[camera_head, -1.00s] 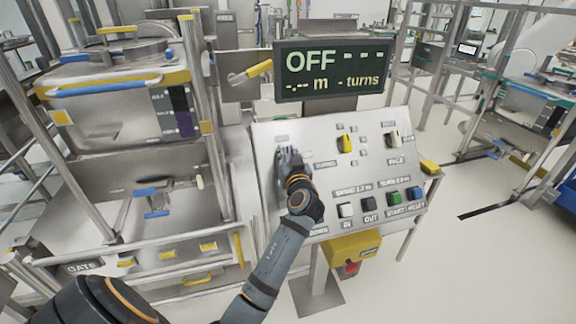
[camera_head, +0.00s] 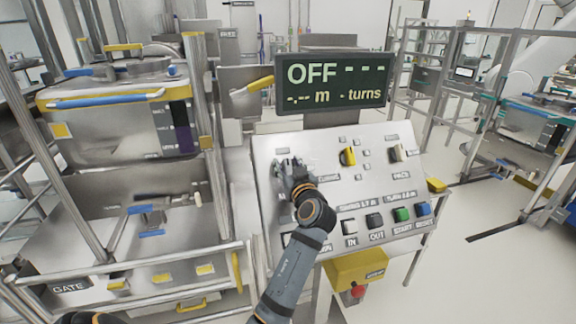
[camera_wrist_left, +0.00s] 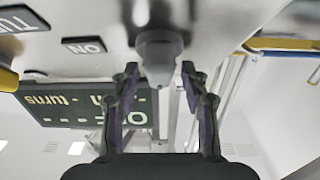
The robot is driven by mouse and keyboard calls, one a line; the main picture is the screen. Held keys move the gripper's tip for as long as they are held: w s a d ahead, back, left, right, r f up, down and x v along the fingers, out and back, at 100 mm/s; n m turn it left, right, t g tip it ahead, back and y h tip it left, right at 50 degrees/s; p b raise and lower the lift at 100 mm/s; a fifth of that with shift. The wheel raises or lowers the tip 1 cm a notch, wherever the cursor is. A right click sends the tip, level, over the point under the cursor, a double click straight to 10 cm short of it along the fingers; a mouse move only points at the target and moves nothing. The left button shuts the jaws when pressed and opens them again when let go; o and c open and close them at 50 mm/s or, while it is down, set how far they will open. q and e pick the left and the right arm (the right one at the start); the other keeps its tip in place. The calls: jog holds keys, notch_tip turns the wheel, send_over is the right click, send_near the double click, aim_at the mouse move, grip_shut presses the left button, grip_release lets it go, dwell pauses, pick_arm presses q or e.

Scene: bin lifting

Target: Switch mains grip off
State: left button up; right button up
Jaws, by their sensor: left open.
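The sloped control panel (camera_head: 335,185) carries switches and buttons. My left gripper (camera_head: 290,165) is over its upper left part and hides the switch there. In the left wrist view a grey, tapered grip (camera_wrist_left: 159,58) comes out of the panel face. The open fingers of my left gripper (camera_wrist_left: 157,100) stand either side of its tip, with gaps visible. An ON label (camera_wrist_left: 84,46) is beside the grip, upside down in this view. The display (camera_head: 332,82) above the panel reads OFF, with dashes for metres and turns. My right gripper is not in view.
Green (camera_head: 401,214) and blue (camera_head: 423,209) buttons are lower right. A yellow box (camera_head: 355,268) with a red button hangs below. A railed machine (camera_head: 125,110) stands at left.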

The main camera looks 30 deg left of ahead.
aim_at(288, 164)
pick_arm(q)
jog(key=shift+r, duration=0.2)
notch_tip(288, 164, up, 10)
jog(key=shift+f, duration=0.2)
jog(key=shift+f, duration=0.1)
dwell(0.4)
